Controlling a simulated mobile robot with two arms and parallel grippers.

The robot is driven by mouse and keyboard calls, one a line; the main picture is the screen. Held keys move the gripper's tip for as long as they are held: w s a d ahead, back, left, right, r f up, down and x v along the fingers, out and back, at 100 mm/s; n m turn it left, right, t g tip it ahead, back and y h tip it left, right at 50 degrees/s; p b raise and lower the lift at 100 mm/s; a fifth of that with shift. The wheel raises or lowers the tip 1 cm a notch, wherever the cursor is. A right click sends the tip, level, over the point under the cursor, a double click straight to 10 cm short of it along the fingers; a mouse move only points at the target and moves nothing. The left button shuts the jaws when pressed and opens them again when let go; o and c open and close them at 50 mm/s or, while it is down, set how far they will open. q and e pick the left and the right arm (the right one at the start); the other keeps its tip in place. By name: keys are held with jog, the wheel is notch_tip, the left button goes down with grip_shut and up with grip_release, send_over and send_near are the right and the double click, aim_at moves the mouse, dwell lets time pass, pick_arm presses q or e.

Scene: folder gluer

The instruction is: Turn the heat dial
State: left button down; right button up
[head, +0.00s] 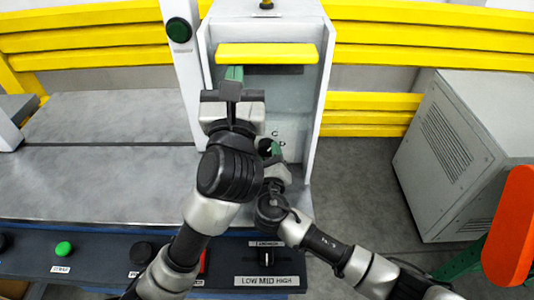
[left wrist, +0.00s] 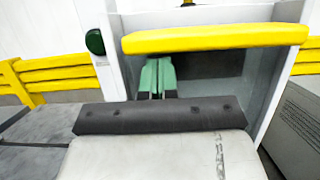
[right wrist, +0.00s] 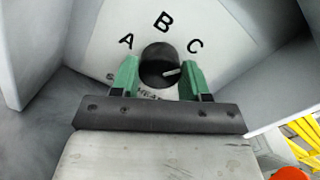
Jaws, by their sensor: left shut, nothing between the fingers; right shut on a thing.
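The heat dial (right wrist: 160,62) is a dark round knob with a light pointer line on a pale panel marked A, B and C. In the right wrist view the green fingers of my right gripper (right wrist: 160,80) are on either side of the knob, shut on it. The pointer line lies toward the right, below C. In the head view my right gripper (head: 270,150) is low inside the machine, partly hidden by my left arm. My left gripper (head: 234,73) is shut and empty near the yellow bar; its fingers show together in the left wrist view (left wrist: 157,78).
A yellow bar (head: 267,53) spans the top of the machine opening, with pale side walls (head: 318,100) close around it. A control strip with a LOW MID HIGH switch (head: 264,258) runs along the front. A grey cabinet (head: 460,150) stands at the right.

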jog(key=m, duration=0.6)
jog(key=shift+a, duration=0.1)
jog(key=m+h, duration=0.1)
jog(key=m, duration=0.4)
jog(key=shift+m, duration=0.4)
jog(key=o, duration=0.9)
jog(key=s, duration=1.2)
jog(key=shift+f, duration=0.4)
